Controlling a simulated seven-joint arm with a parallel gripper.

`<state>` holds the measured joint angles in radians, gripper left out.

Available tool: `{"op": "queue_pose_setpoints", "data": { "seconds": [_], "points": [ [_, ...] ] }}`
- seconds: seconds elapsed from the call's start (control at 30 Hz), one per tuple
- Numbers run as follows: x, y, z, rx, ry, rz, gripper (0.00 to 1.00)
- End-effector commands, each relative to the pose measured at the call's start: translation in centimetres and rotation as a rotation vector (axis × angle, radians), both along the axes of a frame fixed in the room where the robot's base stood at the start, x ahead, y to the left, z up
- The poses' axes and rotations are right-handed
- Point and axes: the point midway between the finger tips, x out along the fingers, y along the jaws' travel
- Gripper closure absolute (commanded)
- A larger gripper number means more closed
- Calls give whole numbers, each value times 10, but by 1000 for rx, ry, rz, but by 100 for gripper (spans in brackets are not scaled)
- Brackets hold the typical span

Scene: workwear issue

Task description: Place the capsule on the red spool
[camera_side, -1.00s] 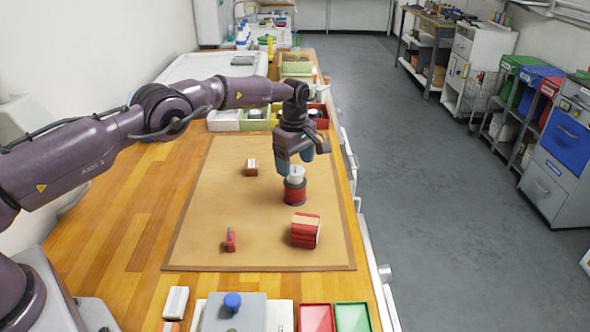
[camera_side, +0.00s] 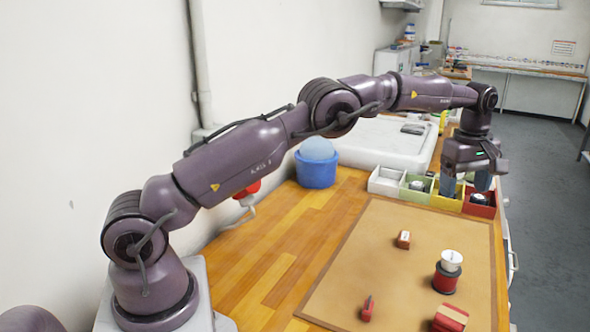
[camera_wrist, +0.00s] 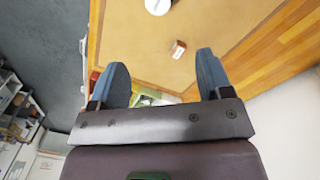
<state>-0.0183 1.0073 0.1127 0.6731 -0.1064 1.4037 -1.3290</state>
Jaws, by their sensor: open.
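The white capsule (camera_side: 452,260) sits on top of the red spool (camera_side: 446,279), which stands upright on the tan mat; it looks a little off-centre from this angle. My gripper (camera_side: 466,184) is open and empty, raised above and behind the spool, apart from the capsule. In the side view its fingers overlap the coloured bins. In the wrist view both fingers of my gripper (camera_wrist: 161,62) are spread with nothing between them. A white round top, apparently the capsule (camera_wrist: 158,6), is cut off by that view's upper edge.
A small red-and-white block (camera_side: 403,240), a small red item (camera_side: 367,309) and a red striped block (camera_side: 450,319) are on the mat (camera_side: 360,265). Open bins, including a white one (camera_side: 384,184), line its back edge. A blue tub (camera_side: 316,172) stands near the wall.

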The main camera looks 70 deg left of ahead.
Motion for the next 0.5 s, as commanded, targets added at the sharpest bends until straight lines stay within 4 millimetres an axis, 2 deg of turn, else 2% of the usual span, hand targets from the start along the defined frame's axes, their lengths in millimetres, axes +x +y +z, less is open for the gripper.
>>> {"op": "queue_pose_setpoints", "data": {
  "seconds": [0.03, 0.2, 0.27, 0.4, 0.5],
  "points": [
    [-11, -1, 28, 0, -27, -55, 28],
    [-58, -3, 93, 20, -105, -281, 28],
    [-80, -5, 112, 32, -132, -361, 28],
    [-136, -11, 145, 69, -193, -556, 28],
    [-181, -15, 157, 107, -234, -699, 28]
  ]
}}
